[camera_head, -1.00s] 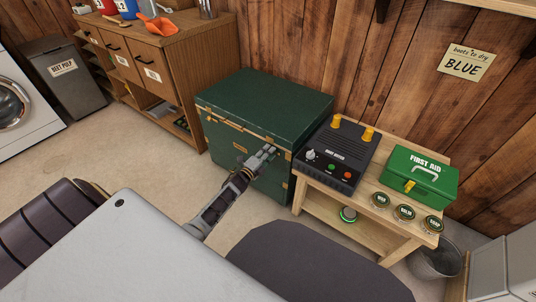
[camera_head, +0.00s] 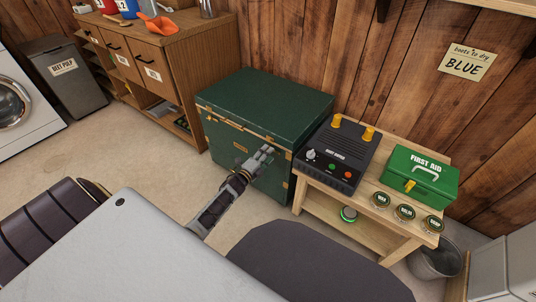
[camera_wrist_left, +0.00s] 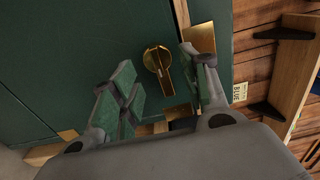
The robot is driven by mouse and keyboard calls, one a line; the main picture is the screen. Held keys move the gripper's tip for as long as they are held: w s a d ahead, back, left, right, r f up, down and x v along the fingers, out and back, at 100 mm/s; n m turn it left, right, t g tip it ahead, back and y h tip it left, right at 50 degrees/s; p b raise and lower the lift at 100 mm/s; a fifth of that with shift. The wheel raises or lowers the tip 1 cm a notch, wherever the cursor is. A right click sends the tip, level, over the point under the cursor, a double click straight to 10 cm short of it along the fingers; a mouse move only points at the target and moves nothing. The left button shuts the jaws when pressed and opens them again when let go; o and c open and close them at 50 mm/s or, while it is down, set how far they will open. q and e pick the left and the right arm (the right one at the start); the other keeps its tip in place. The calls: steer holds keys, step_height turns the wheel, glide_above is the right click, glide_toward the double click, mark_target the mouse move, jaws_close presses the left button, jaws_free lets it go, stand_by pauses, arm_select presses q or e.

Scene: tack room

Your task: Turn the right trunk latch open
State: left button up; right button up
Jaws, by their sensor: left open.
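The green trunk (camera_head: 262,104) stands shut against the wooden wall, with brass fittings along its front edge. My left gripper (camera_head: 266,153) is at the right part of the trunk's front in the head view. In the left wrist view my left gripper (camera_wrist_left: 162,90) is open, and the brass right latch (camera_wrist_left: 158,62) shows between and beyond its fingers. The latch has a round base with a lever that points down and slightly right. The fingers appear apart from it. In the head view the gripper hides this latch. My right gripper is not in view.
Right of the trunk is a wooden bench (camera_head: 335,205) with a black boot dryer (camera_head: 338,160), a green first aid box (camera_head: 418,180) and several round tins. A wooden cabinet (camera_head: 165,60) stands on the left. Floor in front of the trunk is clear.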

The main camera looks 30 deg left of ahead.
arm_select(q)
steer(key=s, duration=1)
steer(key=shift+s+a, duration=0.2)
steer(key=shift+a, duration=0.2)
stand_by(0.7)
